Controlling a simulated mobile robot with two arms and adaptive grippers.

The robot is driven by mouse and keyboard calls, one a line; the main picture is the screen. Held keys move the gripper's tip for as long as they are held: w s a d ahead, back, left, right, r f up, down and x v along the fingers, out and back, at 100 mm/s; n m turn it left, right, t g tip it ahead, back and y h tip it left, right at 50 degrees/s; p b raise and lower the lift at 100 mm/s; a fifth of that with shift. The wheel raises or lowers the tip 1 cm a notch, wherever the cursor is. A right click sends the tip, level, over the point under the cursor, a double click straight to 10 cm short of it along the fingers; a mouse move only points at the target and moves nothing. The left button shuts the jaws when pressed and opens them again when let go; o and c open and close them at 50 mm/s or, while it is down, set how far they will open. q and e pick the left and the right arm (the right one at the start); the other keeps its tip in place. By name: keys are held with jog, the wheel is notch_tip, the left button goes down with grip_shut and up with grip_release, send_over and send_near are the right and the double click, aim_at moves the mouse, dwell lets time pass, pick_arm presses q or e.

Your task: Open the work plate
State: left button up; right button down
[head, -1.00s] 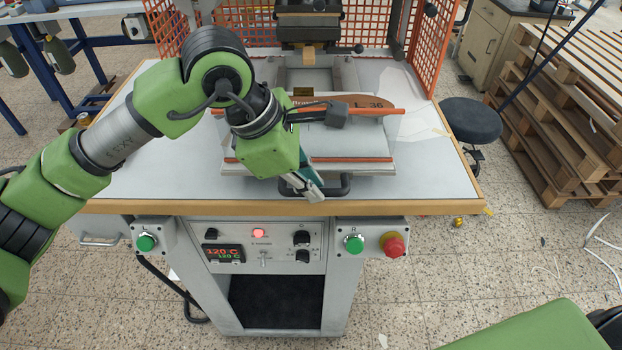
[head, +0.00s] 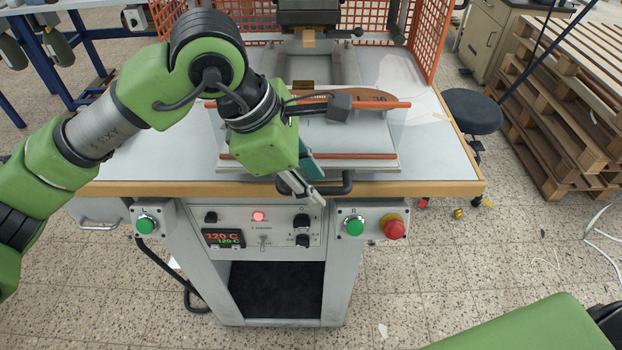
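The work plate (head: 375,164) is a pale slab on the machine's table, with an orange strip along its front and a black bar handle (head: 346,184) that reaches over the table's front edge. A brown sole-shaped piece marked 36 (head: 372,96) lies behind an orange-topped clear sheet above the plate. My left gripper (head: 306,186) is at the left part of the handle, its fingers pointing down and to the right. It appears shut on the handle, though the wrist and fingers hide part of the contact. My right gripper is out of view.
The heated press head (head: 308,18) stands at the back between orange mesh guards (head: 428,40). The front panel below has green buttons (head: 355,226) and a red emergency stop (head: 394,229). A black stool (head: 470,111) and pallets (head: 560,110) stand to the right.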

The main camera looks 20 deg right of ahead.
pick_arm(q)
jog(key=v, duration=1.2)
jog(key=shift+d, duration=0.1)
